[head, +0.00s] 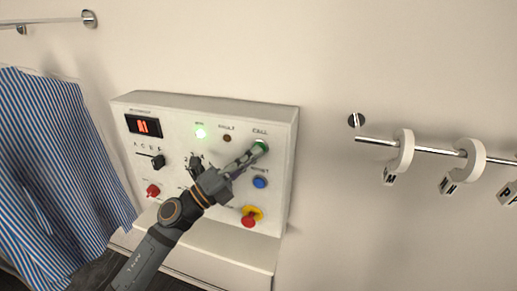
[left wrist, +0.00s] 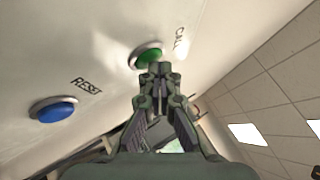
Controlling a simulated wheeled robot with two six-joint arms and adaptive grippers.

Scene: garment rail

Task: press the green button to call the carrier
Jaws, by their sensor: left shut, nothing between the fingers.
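The green button (head: 262,145), labelled CALL, is at the upper right of a white control panel (head: 172,117) on the wall. My left gripper (head: 256,151) is shut and empty, with its fingertips at the green button and partly covering it. In the left wrist view the green button (left wrist: 148,53) shows just beyond the closed fingertips (left wrist: 158,68). I cannot tell whether the tips touch it or whether it is pushed in. My right gripper is in neither view.
A blue RESET button (head: 260,182) sits below the green one, with a red knob on yellow (head: 251,217) under it. A striped garment (head: 50,165) hangs left; a rail with size rings (head: 402,152) is right.

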